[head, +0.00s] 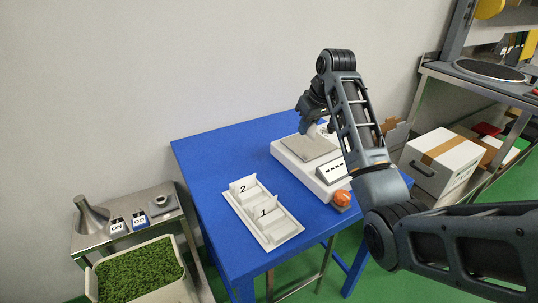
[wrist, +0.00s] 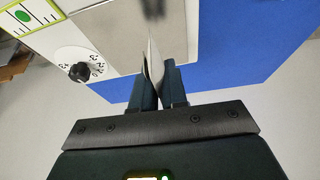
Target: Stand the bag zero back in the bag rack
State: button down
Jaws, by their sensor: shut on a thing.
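The bag rack (head: 241,206) is a long white tray on the blue table, left of the white machine. Upright white pieces in it are marked 2 (head: 242,189) and 1 (head: 263,212). My gripper (head: 311,124) is above the machine's grey plate (head: 311,147) at the back of the table. In the wrist view my gripper (wrist: 157,84) is shut on a thin pale sheet, seen edge-on, which I take to be bag zero (wrist: 153,64). Its number is not readable. In the head view the bag is hard to make out by the gripper.
The white machine (head: 333,186) has a dark-buttoned panel and a dial (wrist: 79,72). An orange knob (head: 342,198) is at the table's front edge. The blue table (head: 212,160) is bare around the rack. A steel side table (head: 120,238) and a green-filled bin (head: 139,273) stand at left.

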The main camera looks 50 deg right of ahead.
send_over(267, 166)
jog(key=s, duration=0.1)
jog(key=f, duration=0.3)
jog(key=f+p, duration=0.1)
jog(key=f, duration=0.2)
jog(key=shift+s+a+f, duration=0.2)
jog(key=shift+f, duration=2.1)
jog(key=shift+f, duration=0.15)
jog(key=c, duration=1.2)
grip_release()
jog(key=shift+o, duration=0.2)
